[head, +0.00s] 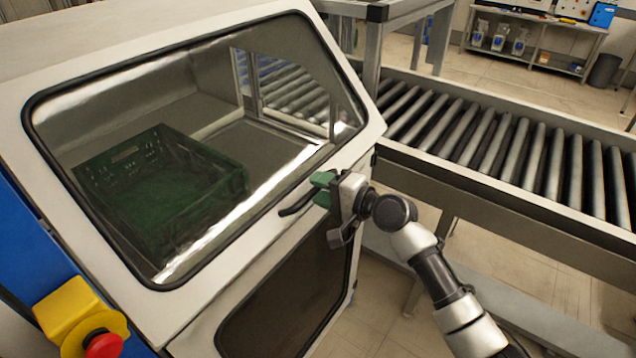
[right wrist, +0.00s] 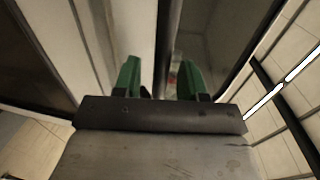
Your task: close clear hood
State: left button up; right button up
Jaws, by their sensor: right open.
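The clear hood (head: 352,160) is a white-framed cover with a large dark-edged window, and it lies low over the machine's body. A seam runs along its lower front edge; I cannot tell whether it is fully seated. A black handle (head: 291,211) sticks out at the front, below the window. My right gripper (head: 318,190) is at the handle's right end, with its green fingers apart. In the right wrist view the open fingers (right wrist: 160,80) stand on either side of a dark strip. Contact with the handle is unclear. My left gripper is out of view.
A green crate (head: 215,160) shows through the window. A roller conveyor (head: 490,150) runs off to the right of the machine. A yellow box with a red stop button (head: 103,345) is at the lower left. Open floor (head: 375,325) lies below the conveyor.

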jog(key=shift+w+a+f, duration=0.1)
jog(key=shift+w+a, duration=0.25)
jog(key=shift+a, duration=0.05)
grip_shut()
jog(key=shift+t+y, duration=0.3)
jog(key=shift+y, duration=0.1)
jog(key=f+b, duration=0.1)
jog(key=b, duration=0.1)
jog(key=w+a+f+b, duration=0.1)
jog(key=b, duration=0.2)
jog(key=a+f+b, duration=0.1)
jog(key=b, duration=0.1)
jog(key=shift+w+a+f, duration=0.15)
jog(key=shift+w+f, duration=0.15)
jog(key=shift+b, duration=0.45)
jog(key=shift+r, duration=0.1)
